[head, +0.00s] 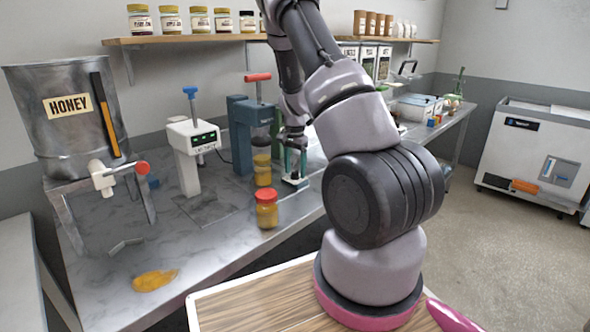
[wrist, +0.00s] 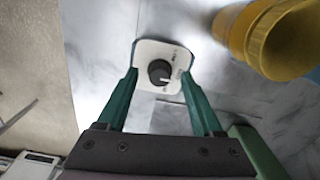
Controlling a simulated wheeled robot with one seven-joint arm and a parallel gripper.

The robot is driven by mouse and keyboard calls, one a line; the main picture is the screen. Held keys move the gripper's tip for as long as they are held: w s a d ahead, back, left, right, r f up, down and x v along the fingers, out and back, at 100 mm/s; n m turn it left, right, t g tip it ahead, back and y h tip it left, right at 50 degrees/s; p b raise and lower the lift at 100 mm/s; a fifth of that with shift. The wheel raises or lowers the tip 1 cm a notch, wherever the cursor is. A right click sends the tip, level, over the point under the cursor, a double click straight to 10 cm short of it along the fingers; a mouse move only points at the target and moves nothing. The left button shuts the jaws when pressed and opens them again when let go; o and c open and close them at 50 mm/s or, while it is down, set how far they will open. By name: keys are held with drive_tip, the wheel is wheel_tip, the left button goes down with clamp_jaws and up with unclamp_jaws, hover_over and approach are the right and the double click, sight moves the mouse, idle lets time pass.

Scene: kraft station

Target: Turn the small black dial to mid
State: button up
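The small black dial (wrist: 159,71) sits on a white rounded plate (wrist: 151,49) in the wrist view. A short white mark on the dial points to the right and slightly down, and the small lettering around it is not readable. My gripper (wrist: 159,74) is open, with its green fingers to the left and right of the dial and nothing between them but the dial unit below. Whether the fingertips touch the plate is not clear. In the head view my gripper (head: 293,160) points down over the small white-topped unit (head: 295,182), and the dial itself is hidden.
A yellow jar (wrist: 272,38) stands close to the right of the plate in the wrist view. In the head view, jars, including a red-lidded one (head: 267,209), stand left of my gripper. A blue press (head: 240,135) and a white machine (head: 193,155) stand farther left on the marble counter.

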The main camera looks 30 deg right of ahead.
wheel_tip(320, 180, up, 11)
idle(0.6)
drive_tip(key=shift+f, duration=0.15)
wheel_tip(320, 180, up, 18)
drive_tip(key=n+t+y, duration=0.2)
drive_tip(key=n+t, duration=0.1)
drive_tip(key=n, duration=0.1)
hover_over(295, 172)
drive_tip(key=s+a, duration=0.9)
drive_tip(key=s, duration=0.1)
drive_tip(key=s+a+r+n+t, duration=0.2)
drive_tip(key=s+a+r, duration=0.1)
drive_tip(key=s, duration=0.5)
drive_tip(key=s+a+r+n+t, duration=0.2)
drive_tip(key=s+a+r, duration=0.1)
drive_tip(key=s, duration=0.6)
drive_tip(key=shift+a+r, duration=0.15)
drive_tip(key=shift+r, duration=0.35)
